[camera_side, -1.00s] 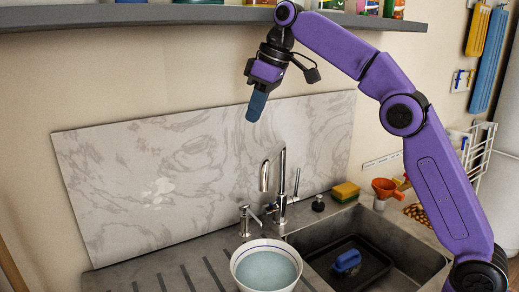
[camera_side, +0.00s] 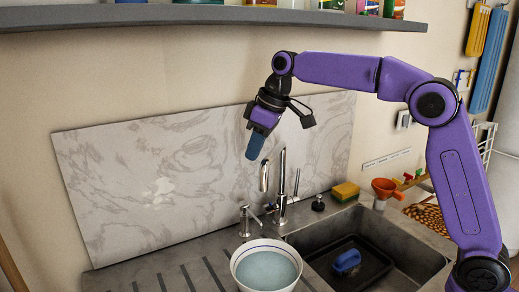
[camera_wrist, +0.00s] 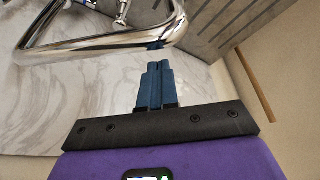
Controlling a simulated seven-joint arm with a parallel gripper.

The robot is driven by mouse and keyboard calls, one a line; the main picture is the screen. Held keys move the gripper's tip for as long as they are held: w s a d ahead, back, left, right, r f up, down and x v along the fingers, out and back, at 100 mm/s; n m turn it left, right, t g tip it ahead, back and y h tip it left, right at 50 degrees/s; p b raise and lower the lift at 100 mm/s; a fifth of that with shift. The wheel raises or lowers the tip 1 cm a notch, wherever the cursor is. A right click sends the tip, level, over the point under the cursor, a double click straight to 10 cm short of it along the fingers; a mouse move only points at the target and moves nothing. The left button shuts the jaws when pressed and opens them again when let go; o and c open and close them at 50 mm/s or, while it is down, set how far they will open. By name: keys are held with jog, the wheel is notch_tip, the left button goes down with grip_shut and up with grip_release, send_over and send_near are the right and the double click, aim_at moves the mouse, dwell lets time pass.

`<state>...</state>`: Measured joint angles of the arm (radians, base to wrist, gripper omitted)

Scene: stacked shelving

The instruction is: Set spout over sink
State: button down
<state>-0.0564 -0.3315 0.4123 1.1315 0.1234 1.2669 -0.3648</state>
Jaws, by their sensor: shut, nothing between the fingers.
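The chrome faucet stands at the back edge of the sink (camera_side: 345,219). Its hooked spout (camera_side: 265,175) points left, with its tip over the drainboard side near the bowl rather than over the basin. The spout (camera_wrist: 95,47) also crosses the upper left of the wrist view, close in front of the fingertips. My gripper (camera_side: 255,146) is above and slightly left of the spout, pointing down. Its blue fingers (camera_wrist: 157,84) are closed together and hold nothing. I cannot tell whether the fingertips touch the spout.
A white bowl of water (camera_side: 267,267) stands on the ribbed drainboard (camera_side: 185,277). A soap dispenser (camera_side: 245,222) is left of the faucet. A yellow sponge (camera_side: 346,191) and an orange funnel (camera_side: 384,187) sit behind the basin. A shelf (camera_side: 200,14) runs above. A blue brush (camera_side: 347,261) lies in the basin.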

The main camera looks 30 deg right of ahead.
jog(key=shift+s+d+f, duration=0.1)
jog(key=shift+s+d, duration=0.3)
jog(key=shift+s, duration=0.05)
dwell(0.3)
jog(key=shift+s+d+n, duration=0.3)
jog(key=shift+s+d, duration=0.1)
jog(key=shift+s, duration=0.05)
jog(key=s+d+n+g+y, duration=0.1)
jog(key=s+d+n+g, duration=0.15)
jog(key=d+n, duration=0.35)
jog(key=s+d+n+g, duration=0.1)
jog(key=s+d+n, duration=0.25)
jog(key=d, duration=0.45)
jog(key=w+d, duration=0.4)
jog(key=d, duration=0.8)
jog(key=shift+d, duration=0.3)
jog(key=shift+w+n, duration=0.1)
jog(key=shift+n, duration=0.15)
